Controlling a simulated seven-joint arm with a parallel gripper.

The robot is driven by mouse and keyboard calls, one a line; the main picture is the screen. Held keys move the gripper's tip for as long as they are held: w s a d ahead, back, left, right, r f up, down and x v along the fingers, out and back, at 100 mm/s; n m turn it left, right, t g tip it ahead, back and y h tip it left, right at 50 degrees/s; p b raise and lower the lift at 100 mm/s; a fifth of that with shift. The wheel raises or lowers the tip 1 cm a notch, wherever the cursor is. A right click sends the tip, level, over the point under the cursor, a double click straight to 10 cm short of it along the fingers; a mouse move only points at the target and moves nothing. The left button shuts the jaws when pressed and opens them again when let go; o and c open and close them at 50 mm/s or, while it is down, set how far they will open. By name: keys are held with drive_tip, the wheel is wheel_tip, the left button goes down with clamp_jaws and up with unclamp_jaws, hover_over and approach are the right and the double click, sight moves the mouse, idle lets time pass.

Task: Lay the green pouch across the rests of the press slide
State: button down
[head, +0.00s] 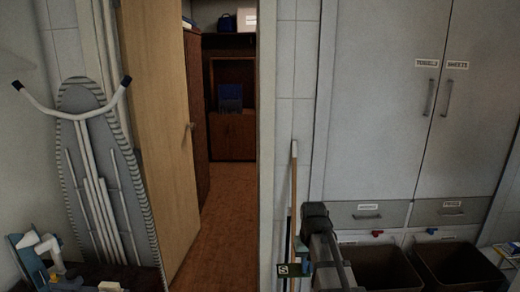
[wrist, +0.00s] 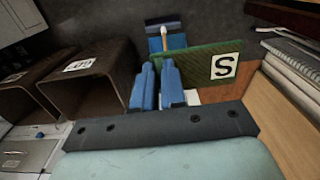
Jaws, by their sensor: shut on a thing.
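The green pouch (wrist: 193,66), a flat dark green piece with a white "S" label, is gripped between the blue fingers of my gripper (wrist: 158,70) in the wrist view. Most of the pouch sticks out to the right of the fingers. In the head view the pouch (head: 282,270) looks dark, with its label, at the lower middle beside my arm. A blue and white fixture (head: 38,252) stands at the lower left of the head view, partly cut off. I cannot tell whether it is the press slide, and no rests show clearly.
Open dark bins (head: 380,268) stand at right below grey cabinets (head: 385,90); they also show at left in the wrist view (wrist: 95,85). A wooden pole (head: 293,190) leans on the wall. An ironing board (head: 105,180) stands at left. The open doorway (head: 225,190) shows clear floor.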

drive_tip(key=shift+d, duration=0.55)
drive_tip(key=s+f, duration=0.6)
drive_tip(key=f, duration=0.2)
drive_tip(key=shift+s+d+f, duration=0.3)
drive_tip(key=shift+s, duration=0.1)
drive_tip(key=shift+a, duration=0.15)
